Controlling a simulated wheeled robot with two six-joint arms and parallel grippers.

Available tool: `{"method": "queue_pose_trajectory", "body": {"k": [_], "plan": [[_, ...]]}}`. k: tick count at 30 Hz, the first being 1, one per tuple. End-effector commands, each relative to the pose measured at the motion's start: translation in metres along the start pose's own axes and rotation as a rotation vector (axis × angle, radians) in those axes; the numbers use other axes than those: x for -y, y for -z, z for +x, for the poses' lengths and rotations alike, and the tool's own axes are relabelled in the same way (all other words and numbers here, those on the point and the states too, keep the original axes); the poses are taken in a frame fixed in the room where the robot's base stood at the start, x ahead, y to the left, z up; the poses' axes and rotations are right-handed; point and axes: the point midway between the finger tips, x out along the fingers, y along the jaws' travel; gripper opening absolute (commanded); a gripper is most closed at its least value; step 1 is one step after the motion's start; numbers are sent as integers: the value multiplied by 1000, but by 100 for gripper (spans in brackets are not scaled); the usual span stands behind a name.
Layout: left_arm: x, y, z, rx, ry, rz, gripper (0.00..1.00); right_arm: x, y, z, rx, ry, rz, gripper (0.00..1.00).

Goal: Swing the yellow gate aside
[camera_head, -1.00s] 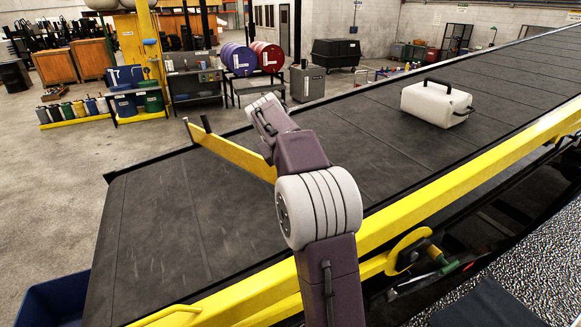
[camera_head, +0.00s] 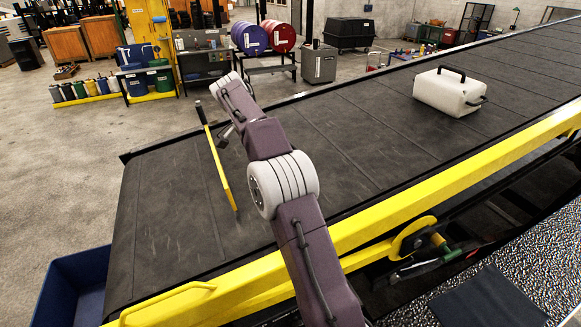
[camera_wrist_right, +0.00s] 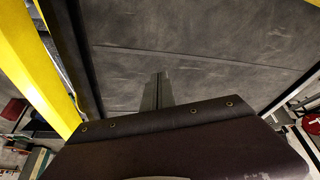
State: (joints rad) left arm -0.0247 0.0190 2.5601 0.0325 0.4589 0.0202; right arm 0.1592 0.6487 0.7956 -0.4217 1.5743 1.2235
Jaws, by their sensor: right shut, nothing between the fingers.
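The yellow gate (camera_head: 218,165) is a thin bar over the dark belt (camera_head: 165,220). Its black-topped end (camera_head: 199,105) is at the belt's far edge, and its other end points toward the near side. My right gripper (camera_head: 227,135) is just right of the gate's upper part; whether it touches the bar is unclear. In the right wrist view its shut fingers (camera_wrist_right: 157,80) stand over bare belt with nothing between them. The gate cannot be made out there. My left gripper is not in view.
A white case (camera_head: 449,92) with a black handle lies on the belt at right. A yellow rail (camera_head: 440,195) runs along the near side, with a yellow disc (camera_head: 412,238) below it. A blue bin (camera_head: 72,285) stands at lower left. The belt left of the gate is clear.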

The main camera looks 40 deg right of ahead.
Motion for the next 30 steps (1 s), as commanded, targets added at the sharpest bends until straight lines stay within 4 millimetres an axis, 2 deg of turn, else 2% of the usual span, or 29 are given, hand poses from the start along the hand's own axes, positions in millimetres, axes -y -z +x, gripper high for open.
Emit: {"method": "queue_pose_trajectory", "body": {"k": [1, 9, 12, 17, 30], "plan": [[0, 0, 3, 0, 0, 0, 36, -1, 0, 13, 1, -5, 1, 0], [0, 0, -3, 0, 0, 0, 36, -2, 1, 68, 2, -5, 0, 0], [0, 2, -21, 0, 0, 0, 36, -1, 20, 69, 1, -1, 3, 0], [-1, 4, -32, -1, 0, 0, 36, -1, 35, 77, 1, -1, 1, 0], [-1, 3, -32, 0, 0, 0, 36, -1, 38, 82, 0, 1, -1, 0]]}}
